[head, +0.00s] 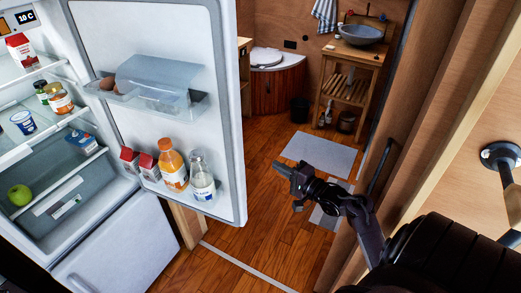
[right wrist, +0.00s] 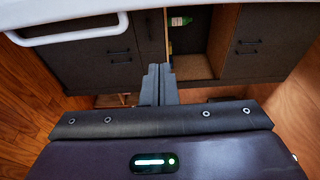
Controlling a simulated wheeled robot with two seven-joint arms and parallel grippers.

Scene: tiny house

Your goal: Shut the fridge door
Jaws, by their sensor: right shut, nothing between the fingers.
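The fridge door (head: 150,45) stands wide open in the head view, its inner side facing me. Its shelves hold cartons, an orange juice bottle (head: 172,165) and a milk bottle (head: 201,177). The open fridge (head: 100,185) is at the left, with food on its shelves. My right gripper (head: 284,168) is to the right of the door's free edge, apart from it in the picture. Its fingers are shut and empty, and they also show in the right wrist view (right wrist: 158,75). My left gripper is not in view.
Wooden floor (head: 262,215) lies open between the door and the wooden wall at the right. A grey mat (head: 320,153) lies further back, near a sink stand (head: 350,85) and a toilet (head: 268,58). Dark cabinets (right wrist: 95,62) show in the right wrist view, one compartment open.

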